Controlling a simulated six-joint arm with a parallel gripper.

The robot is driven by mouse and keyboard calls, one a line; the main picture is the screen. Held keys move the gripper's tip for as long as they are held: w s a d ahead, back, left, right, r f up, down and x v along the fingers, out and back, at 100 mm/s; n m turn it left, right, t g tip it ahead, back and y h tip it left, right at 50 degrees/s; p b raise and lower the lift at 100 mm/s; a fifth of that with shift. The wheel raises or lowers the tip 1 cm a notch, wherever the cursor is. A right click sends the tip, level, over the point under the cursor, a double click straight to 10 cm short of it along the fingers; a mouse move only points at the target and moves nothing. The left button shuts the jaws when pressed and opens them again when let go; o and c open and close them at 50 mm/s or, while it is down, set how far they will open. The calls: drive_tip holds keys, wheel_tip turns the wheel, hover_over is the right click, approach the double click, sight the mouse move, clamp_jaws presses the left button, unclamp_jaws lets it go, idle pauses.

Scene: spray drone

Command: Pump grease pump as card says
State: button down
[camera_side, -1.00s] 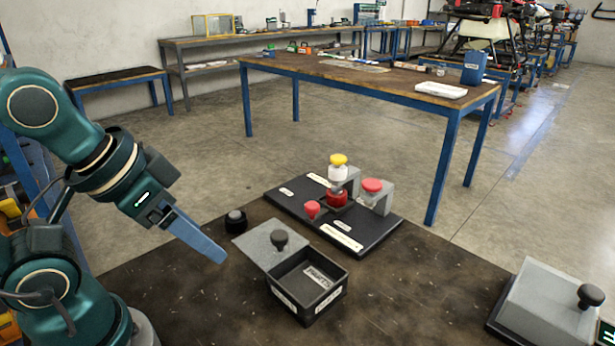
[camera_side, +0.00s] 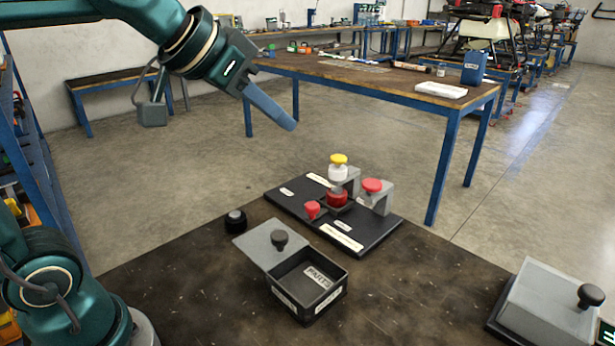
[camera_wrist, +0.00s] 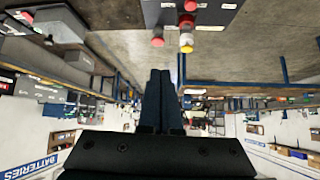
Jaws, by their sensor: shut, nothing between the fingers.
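A black board (camera_side: 362,233) on the dark table carries a pump-like stack with a yellow cap (camera_side: 339,159), a white middle (camera_side: 338,173) and a red base (camera_side: 337,198). Beside it are a red knob on a grey block (camera_side: 372,185) and a smaller red knob (camera_side: 312,209). The board also shows in the wrist view (camera_wrist: 212,17), with the yellow cap (camera_wrist: 186,47). White labels on the board are too small to read. My gripper (camera_side: 292,124) is shut and empty, high above and left of the board. I cannot make out which label is the card.
An open black parts box (camera_side: 335,292) with a grey lid (camera_side: 262,246) stands in front of the board. A black round knob (camera_side: 236,220) is left of it. A grey box with a black knob (camera_side: 550,300) is at the right. Table between them is clear.

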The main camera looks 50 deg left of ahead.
drive_tip(key=w+a+f, duration=0.1)
drive_tip(key=w+a, duration=0.2)
drive_tip(key=w, duration=0.3)
drive_tip(key=w+a+f+n, duration=0.1)
drive_tip(key=w+a, duration=0.2)
drive_tip(key=w, duration=0.3)
drive_tip(key=shift+w+a+y, duration=0.25)
drive_tip(key=shift+a+y, duration=0.05)
drive_tip(key=shift+a, duration=0.1)
drive_tip(key=shift+f, duration=0.1)
hover_over(342, 156)
drive_tip(key=s, duration=0.3)
wheel_tip(342, 156, down, 7)
wheel_tip(342, 156, down, 3)
drive_tip(key=shift+w+r, duration=0.1)
drive_tip(key=shift+r, duration=0.1)
drive_tip(key=shift+f, duration=0.7)
